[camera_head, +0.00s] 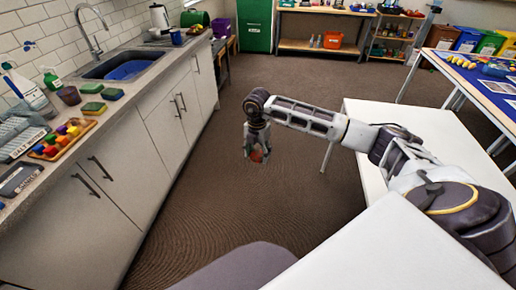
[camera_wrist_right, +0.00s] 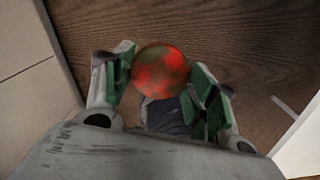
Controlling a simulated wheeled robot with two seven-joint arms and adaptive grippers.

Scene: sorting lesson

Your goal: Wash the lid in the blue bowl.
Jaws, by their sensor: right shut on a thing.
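My right gripper (camera_head: 256,152) hangs over the open floor between the counter and the white table. It is shut on a round red lid (camera_wrist_right: 161,71) with dull brownish-green smears. In the wrist view the green finger pads of the right gripper (camera_wrist_right: 165,82) press on it from both sides. The lid also shows as a small red patch in the head view (camera_head: 257,156). The blue bowl (camera_head: 128,70) sits in the sink at the upper left, well away from the gripper. What is inside it is not clear. My left gripper is not in view.
The sink (camera_head: 108,62) has a curved tap (camera_head: 90,32). Sponges (camera_head: 92,88), bottles and a tray of coloured blocks (camera_head: 63,139) crowd the counter's near part. A white table (camera_head: 375,258) stands at right. The floor between is clear.

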